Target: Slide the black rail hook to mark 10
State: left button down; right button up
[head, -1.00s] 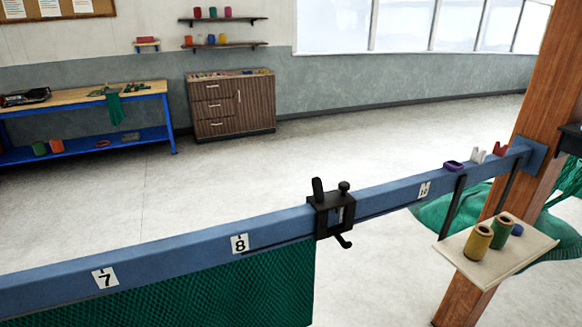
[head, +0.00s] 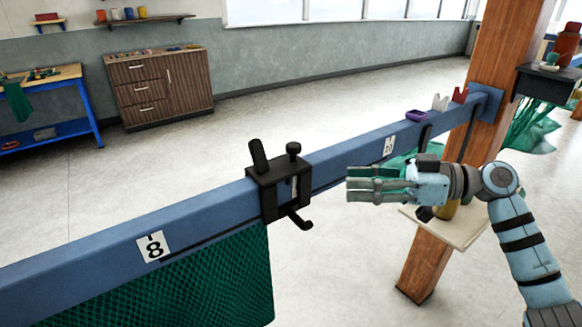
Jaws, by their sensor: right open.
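The black rail hook (head: 278,186) is clamped around the blue rail (head: 345,153), to the right of the mark 8 label (head: 153,247). It has an upright handle, a knob on top and a hook at its lower front. Another white label (head: 389,146) sits further right along the rail, its number too small to read surely. My right gripper (head: 350,185) is open and empty, in front of the rail and right of the hook, fingers pointing left and apart from it. A mark 10 label is not clearly visible. My left gripper is not in view.
A green net (head: 225,285) hangs below the rail left of the hook. A purple item (head: 416,116) and other small pieces sit on the rail's far end by the wooden post (head: 435,255). A small shelf (head: 455,233) stands behind my right arm.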

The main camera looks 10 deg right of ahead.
jog(key=n+y, duration=0.1)
jog(key=y, duration=0.1)
send_near(293, 144)
jog(key=v, duration=0.4)
jog(key=p+x, duration=0.4)
jog(key=x, duration=0.9)
jog(key=shift+a+f+p, duration=0.15)
jog(key=shift+a+p, duration=0.2)
jog(key=shift+a, duration=0.05)
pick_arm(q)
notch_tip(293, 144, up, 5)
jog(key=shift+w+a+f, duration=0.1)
pick_arm(e)
jog(key=shift+w, duration=0.1)
grip_shut()
jog(key=shift+f, duration=0.1)
